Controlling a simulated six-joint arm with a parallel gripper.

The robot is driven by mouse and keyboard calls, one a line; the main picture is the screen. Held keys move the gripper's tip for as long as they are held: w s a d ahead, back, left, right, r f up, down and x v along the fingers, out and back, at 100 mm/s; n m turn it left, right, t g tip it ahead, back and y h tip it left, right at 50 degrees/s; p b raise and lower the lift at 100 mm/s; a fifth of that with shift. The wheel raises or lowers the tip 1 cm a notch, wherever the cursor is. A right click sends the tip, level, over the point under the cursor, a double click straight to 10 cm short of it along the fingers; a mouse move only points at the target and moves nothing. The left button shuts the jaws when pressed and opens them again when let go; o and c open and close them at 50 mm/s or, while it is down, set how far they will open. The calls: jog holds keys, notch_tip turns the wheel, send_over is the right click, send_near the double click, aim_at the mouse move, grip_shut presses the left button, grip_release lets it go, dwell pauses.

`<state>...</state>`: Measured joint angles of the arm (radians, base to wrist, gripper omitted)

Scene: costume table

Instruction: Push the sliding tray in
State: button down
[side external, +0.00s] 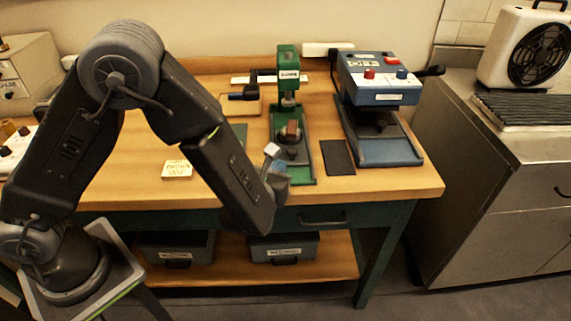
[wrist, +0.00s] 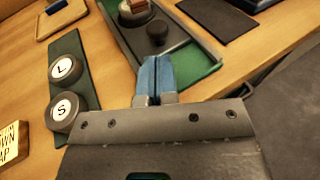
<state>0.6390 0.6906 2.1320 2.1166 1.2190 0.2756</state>
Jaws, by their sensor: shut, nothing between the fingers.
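A green press (side external: 290,75) stands at the back middle of the table, with a long green tray (side external: 306,172) reaching from its base toward the front edge. In the wrist view the tray (wrist: 203,83) shows a raised rim. On it are a dark round knob (wrist: 157,30) and a brown block (wrist: 135,12); the block also shows in the side view (side external: 292,130). My gripper (side external: 272,152) is at the tray's near left end, partly behind my own wrist. Its blue fingers (wrist: 155,65) are together and empty, over or beside the tray's near end; contact cannot be told.
A blue machine (side external: 380,80) stands right, with a dark pad (side external: 338,157) between it and the tray. The table's front edge (side external: 370,198) is close.

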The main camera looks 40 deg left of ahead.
jog(key=v, duration=0.9)
jog(key=w+d+r+n+g+y, duration=0.1)
jog(key=w+d+r+n+g, duration=0.3)
jog(key=w+n+g, duration=0.15)
jog(key=w+d+r+n+g+y, duration=0.2)
jog(key=w+d+r+n+g, duration=0.1)
jog(key=w+n+g, duration=0.3)
jog(key=g, duration=0.1)
send_near(293, 158)
notch_tip(293, 158, down, 3)
jog(key=shift+d+f+m, duration=0.1)
jog(key=shift+d+m, duration=0.05)
jog(key=shift+m, duration=0.2)
jog(key=shift+w+a+f, duration=0.15)
jog(key=shift+a, duration=0.4)
jog(key=shift+w+a+f, duration=0.15)
jog(key=shift+a, duration=0.45)
jog(key=shift+w+a+f, duration=0.1)
jog(key=shift+w+a, duration=0.2)
jog(key=shift+a, duration=0.45)
